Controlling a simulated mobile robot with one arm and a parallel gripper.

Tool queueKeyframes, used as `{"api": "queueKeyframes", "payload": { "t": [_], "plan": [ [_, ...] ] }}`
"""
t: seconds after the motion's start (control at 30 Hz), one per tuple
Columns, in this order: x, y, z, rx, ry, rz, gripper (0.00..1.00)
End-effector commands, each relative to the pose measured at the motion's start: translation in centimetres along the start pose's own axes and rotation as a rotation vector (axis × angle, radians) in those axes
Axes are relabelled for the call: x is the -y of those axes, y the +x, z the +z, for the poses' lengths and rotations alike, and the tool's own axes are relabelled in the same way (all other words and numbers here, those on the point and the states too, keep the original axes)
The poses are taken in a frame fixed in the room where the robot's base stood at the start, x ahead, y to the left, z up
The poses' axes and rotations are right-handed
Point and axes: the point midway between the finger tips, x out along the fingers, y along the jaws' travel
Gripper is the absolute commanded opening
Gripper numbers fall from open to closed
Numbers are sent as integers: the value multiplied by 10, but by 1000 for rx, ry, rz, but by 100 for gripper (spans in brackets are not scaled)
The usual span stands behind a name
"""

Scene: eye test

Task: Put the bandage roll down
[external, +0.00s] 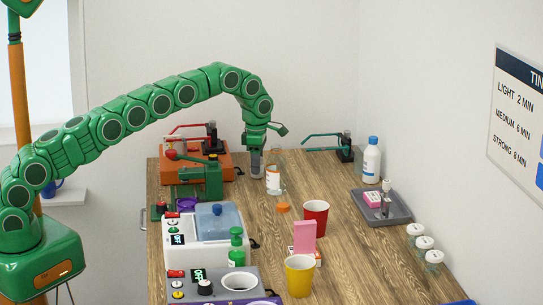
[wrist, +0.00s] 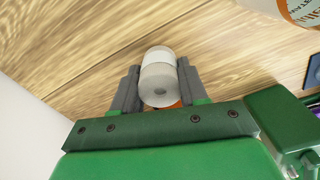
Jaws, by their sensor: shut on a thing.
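The bandage roll (wrist: 160,82) is a white and grey cylinder between the two grey fingers of my gripper (wrist: 158,68) in the wrist view. My gripper is shut on it from both sides. In the external view my gripper (external: 257,168) points down at the far part of the wooden table (external: 345,255), just left of a white bottle with an orange label (external: 273,181). The roll cannot be made out clearly there. I cannot tell whether it touches the table or hangs slightly above it.
An orange machine (external: 225,170) stands left of my gripper. An orange cap (external: 283,207) lies in front, with a red cup (external: 315,217) nearer. A blue-capped bottle (external: 371,162) and a grey tray (external: 395,215) are to the right. Bare wood lies between the white bottle and the tray.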

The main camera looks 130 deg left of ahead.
Motion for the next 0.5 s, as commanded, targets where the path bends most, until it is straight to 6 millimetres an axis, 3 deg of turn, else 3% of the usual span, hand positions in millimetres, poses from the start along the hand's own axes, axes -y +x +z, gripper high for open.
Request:
{"api": "queueKeyframes", "payload": {
  "t": [0.43,0.47,0.5],
  "plan": [
    [1,6,0,0,0,-1,10],
    [0,6,0,0,0,-1,44],
    [0,6,0,0,0,-1,51]
  ]
}}
